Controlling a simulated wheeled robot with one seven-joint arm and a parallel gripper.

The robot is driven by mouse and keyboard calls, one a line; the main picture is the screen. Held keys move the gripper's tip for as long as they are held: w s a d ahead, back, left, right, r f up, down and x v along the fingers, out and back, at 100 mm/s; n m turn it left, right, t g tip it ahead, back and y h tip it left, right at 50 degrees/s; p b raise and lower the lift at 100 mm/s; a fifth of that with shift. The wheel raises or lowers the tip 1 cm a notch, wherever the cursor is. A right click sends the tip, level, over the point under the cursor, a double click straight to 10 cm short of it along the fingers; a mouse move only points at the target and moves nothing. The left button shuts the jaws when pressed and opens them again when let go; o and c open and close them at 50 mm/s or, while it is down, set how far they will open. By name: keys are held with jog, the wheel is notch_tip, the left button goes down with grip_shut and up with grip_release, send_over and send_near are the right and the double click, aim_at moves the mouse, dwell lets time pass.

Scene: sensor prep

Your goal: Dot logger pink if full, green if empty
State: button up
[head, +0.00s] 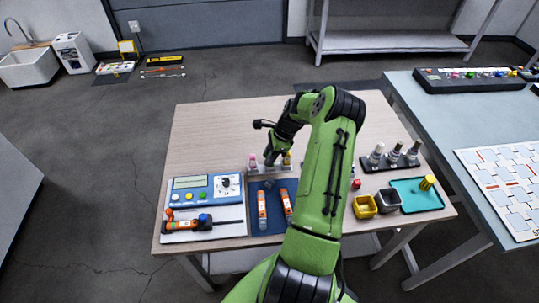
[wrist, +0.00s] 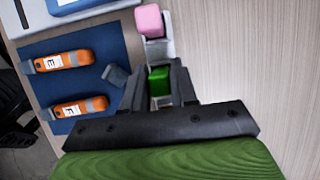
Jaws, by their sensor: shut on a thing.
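My gripper (wrist: 158,88) points down over the back of the table and is shut on a green dotter (wrist: 159,76). The dotter seems to stand in the pale rack (head: 283,170); its lower part is hidden. A pink dotter (head: 253,161) stands to its left in the rack and shows above it in the wrist view (wrist: 150,20). Two orange loggers lie on the blue mat: a left one (head: 262,205) and a right one (head: 286,201). In the wrist view, the upper logger's label (wrist: 49,64) looks like E and the lower one's (wrist: 71,111) like F.
A blue meter (head: 205,189) stands left of the mat. In front of it, another orange device (head: 183,227) lies on a pale board. Yellow and grey bins (head: 364,207) and a teal tray (head: 412,200) are at the right.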

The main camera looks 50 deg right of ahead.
jog(key=o, duration=0.9)
jog(key=shift+o, duration=0.3)
jog(key=shift+o, duration=1)
jog(key=shift+r+p, duration=0.6)
jog(key=shift+r, duration=0.05)
notch_tip(320, 180, up, 6)
jog(key=p, duration=0.5)
